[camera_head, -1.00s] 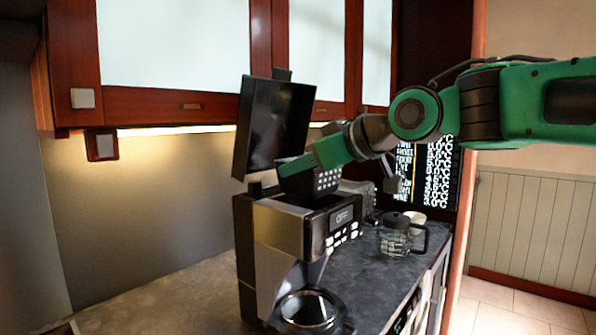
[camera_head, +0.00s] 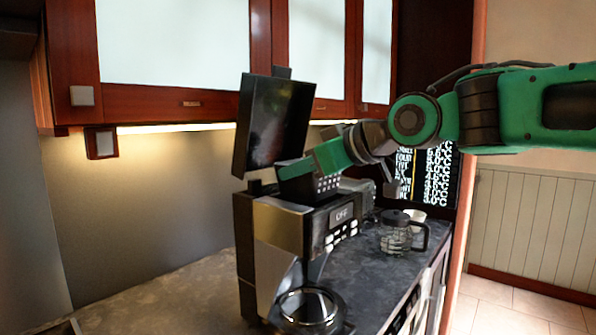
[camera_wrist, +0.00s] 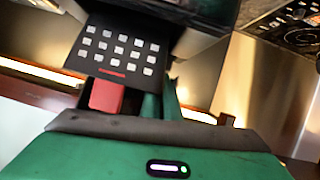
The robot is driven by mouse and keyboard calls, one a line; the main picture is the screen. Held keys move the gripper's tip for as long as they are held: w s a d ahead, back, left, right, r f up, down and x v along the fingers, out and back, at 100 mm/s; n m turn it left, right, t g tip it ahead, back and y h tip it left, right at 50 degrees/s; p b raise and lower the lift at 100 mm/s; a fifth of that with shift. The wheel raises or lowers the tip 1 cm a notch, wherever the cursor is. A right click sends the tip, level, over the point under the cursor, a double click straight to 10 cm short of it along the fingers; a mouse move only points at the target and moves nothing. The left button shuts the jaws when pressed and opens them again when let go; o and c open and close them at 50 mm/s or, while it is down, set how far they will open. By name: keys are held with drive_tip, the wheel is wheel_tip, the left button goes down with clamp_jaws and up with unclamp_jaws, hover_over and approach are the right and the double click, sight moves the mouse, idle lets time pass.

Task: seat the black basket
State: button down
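The black basket (camera_head: 327,184), with rows of pale square holes, is just over the open top of the coffee machine (camera_head: 292,225). In the wrist view the basket's holed wall (camera_wrist: 118,48) lies beyond the fingers, tilted in the picture. My gripper (camera_head: 300,168) reaches in from the right and appears shut on the basket; the exact contact is partly hidden. A red piece (camera_wrist: 105,96) shows beside a green finger in the wrist view. The machine's black lid (camera_head: 273,123) stands open behind. The seat inside the machine is hidden from both views.
A glass carafe (camera_head: 308,306) sits low at the machine's front. A glass jug with a black lid (camera_head: 402,231) and a white cup stand on the counter to the right. Wall cabinets (camera_head: 180,105) hang above. The counter at left (camera_head: 175,295) is clear.

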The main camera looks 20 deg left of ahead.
sight(294, 192)
drive_tip(key=shift+f, duration=2.05)
drive_tip(key=c, duration=1.9)
unclamp_jaws()
drive_tip(key=shift+f, duration=0.1)
drive_tip(key=shift+c, duration=0.2)
drive_tip(key=shift+s+f, duration=0.2)
drive_tip(key=shift+s, duration=0.05)
drive_tip(key=w+v, duration=0.1)
drive_tip(key=v, duration=1)
drive_tip(key=shift+r, duration=0.3)
drive_tip(key=shift+d, duration=0.1)
